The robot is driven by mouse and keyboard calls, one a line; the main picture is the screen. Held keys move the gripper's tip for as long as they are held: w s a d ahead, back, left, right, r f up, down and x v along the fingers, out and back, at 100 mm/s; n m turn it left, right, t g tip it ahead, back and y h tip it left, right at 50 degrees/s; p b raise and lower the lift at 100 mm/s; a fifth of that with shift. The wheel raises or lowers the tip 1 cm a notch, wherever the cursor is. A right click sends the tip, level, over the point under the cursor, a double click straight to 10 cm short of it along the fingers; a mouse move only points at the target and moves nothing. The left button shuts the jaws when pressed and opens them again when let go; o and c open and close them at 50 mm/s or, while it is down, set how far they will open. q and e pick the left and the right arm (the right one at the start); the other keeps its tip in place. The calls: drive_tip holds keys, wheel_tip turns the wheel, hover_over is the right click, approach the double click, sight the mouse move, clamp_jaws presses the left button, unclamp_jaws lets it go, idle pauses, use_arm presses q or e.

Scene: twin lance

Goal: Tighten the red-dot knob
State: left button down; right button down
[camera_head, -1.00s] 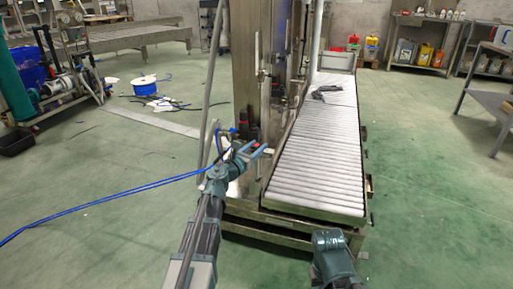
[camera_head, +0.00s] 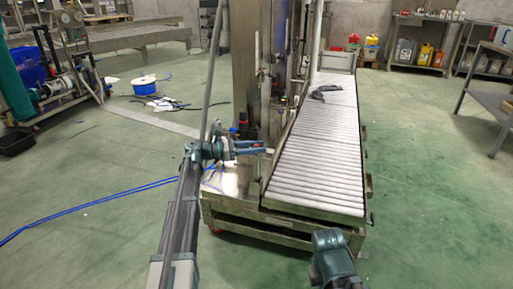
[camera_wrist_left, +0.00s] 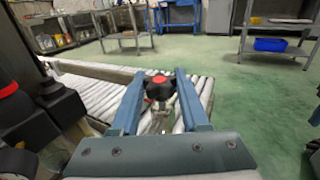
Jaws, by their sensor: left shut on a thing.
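The red-dot knob (camera_wrist_left: 160,87) is black with a red centre and shows in the left wrist view between the two blue fingers. My left gripper (camera_wrist_left: 160,78) is shut on it, one finger on each side. In the head view my left gripper (camera_head: 264,147) reaches sideways to the right, beside the front of the machine column and the near left edge of the roller conveyor. The knob is too small to make out clearly there. My right gripper is out of view; only a teal part of my right arm shows at the bottom.
The roller conveyor (camera_head: 318,150) stands just right of the left gripper, with a dark item (camera_head: 327,92) lying on it. The metal column (camera_head: 244,70) rises behind the gripper. A blue hose (camera_head: 95,203) lies across the floor at left. The floor at right is open.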

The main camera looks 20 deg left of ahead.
use_arm(q)
drive_tip(key=shift+w+m+g+h, duration=0.15)
drive_tip(key=shift+m+g+h, duration=0.15)
drive_tip(key=shift+m+g, duration=0.3)
drive_tip(key=shift+g, duration=0.4)
drive_tip(key=shift+c, duration=2)
unclamp_jaws()
drive_tip(key=shift+d, duration=0.1)
drive_tip(key=v, duration=1.4)
